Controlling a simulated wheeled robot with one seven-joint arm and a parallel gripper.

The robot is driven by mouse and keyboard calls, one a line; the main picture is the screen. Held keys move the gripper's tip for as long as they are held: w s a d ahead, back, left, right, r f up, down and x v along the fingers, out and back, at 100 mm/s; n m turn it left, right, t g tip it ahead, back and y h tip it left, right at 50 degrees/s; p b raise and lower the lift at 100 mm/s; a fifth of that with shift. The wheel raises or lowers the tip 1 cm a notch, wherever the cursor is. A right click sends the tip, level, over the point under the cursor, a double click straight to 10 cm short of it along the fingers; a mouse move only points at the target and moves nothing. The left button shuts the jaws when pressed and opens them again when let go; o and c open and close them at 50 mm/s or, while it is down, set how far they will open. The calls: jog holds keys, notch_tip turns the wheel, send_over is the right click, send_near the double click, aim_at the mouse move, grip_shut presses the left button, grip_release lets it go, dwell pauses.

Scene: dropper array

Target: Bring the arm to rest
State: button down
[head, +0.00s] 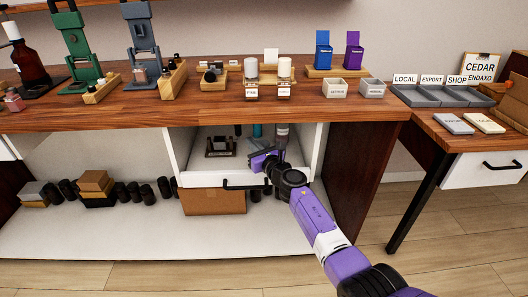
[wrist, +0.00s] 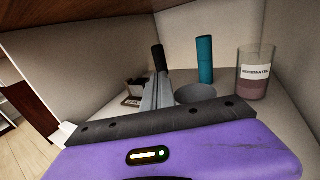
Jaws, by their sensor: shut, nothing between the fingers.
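My purple gripper (head: 262,161) is at the open drawer under the wooden counter, above the drawer's front part. My arm reaches up to it from the lower right. In the wrist view the grey fingers (wrist: 157,92) are together with nothing between them. They point into the drawer (head: 205,179). Beyond them are a teal cylinder (wrist: 205,60), a grey round dish (wrist: 195,94), a black-topped upright item (wrist: 158,57) and a glass labelled ROSEWATER (wrist: 255,75). Whether the fingers touch any of these I cannot tell.
The drawer's black handle (head: 246,184) is close below my gripper. A dark rack (head: 220,147) stands inside, left. The counter (head: 140,110) above carries droppers, bottles and boxes. A side table (head: 460,135) with grey trays (head: 440,96) stands right. Floor (head: 450,230) is clear at right.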

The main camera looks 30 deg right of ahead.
jog(key=s+p, duration=0.3)
jog(key=s, duration=0.4)
jog(key=shift+s+a, duration=0.1)
